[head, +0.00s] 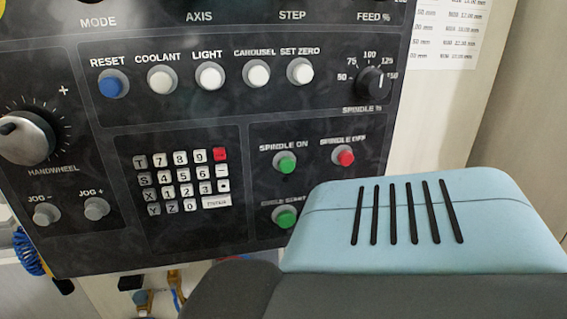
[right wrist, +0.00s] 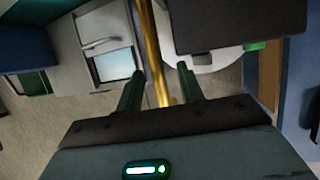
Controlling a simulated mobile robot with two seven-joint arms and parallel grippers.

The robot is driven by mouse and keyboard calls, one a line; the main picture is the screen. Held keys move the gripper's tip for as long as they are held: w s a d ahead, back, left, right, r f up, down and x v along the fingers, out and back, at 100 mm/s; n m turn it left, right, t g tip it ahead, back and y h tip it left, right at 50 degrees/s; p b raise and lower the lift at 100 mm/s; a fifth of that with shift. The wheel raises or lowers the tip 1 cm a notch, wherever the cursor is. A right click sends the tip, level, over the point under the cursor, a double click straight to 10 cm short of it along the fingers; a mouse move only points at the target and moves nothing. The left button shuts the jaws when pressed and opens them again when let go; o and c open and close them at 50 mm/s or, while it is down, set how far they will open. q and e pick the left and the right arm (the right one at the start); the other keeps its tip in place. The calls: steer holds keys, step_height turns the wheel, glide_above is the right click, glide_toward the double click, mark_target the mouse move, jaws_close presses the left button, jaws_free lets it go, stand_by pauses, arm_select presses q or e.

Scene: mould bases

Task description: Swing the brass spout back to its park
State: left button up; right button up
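The brass spout (right wrist: 153,45) shows in the right wrist view as a long golden tube running from the top edge down between the fingers. My right gripper (right wrist: 160,71) is open, one dark green finger on each side of the spout. Gaps show between the tube and both fingers. The spout's lower end is near the gripper's palm, and its top end is out of frame. The spout's park cannot be made out. Neither gripper nor the spout shows in the head view.
A black control panel (head: 255,119) with buttons, a keypad (head: 180,180) and a handwheel (head: 27,137) fills the head view. A blue coiled hose (head: 27,251) hangs at lower left. In the right wrist view, a dark block (right wrist: 235,22) lies close right of the spout.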

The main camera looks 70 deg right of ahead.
arm_select(q)
steer(key=shift+s+f+b, duration=0.3)
steer(key=shift+f, duration=0.1)
arm_select(e)
steer(key=s+a+r, duration=0.1)
steer(key=s+a, duration=0.5)
steer(key=s, duration=0.4)
steer(key=shift+s+a, duration=0.3)
steer(key=shift+a, duration=0.05)
arm_select(q)
steer(key=shift+t, duration=0.5)
steer(key=w+r+p, duration=0.2)
steer(key=r, duration=0.1)
steer(key=w+r+p, duration=0.1)
steer(key=shift+w+a+r, duration=0.1)
steer(key=shift+a+r, duration=0.15)
steer(key=shift+r, duration=0.05)
arm_select(e)
steer(key=w+a+r+m+t+y, duration=0.2)
steer(key=w+a+r+m, duration=0.1)
steer(key=a+r+m, duration=0.6)
steer(key=w+a+r+m+t+y, duration=0.2)
steer(key=w+a+r+m, duration=0.1)
steer(key=a+r+m, duration=0.6)
steer(key=r+m, duration=0.1)
steer(key=m, duration=0.3)
steer(key=shift+w+r+t+y, duration=0.2)
steer(key=shift+w+t+y, duration=0.1)
steer(key=shift+y, duration=0.1)
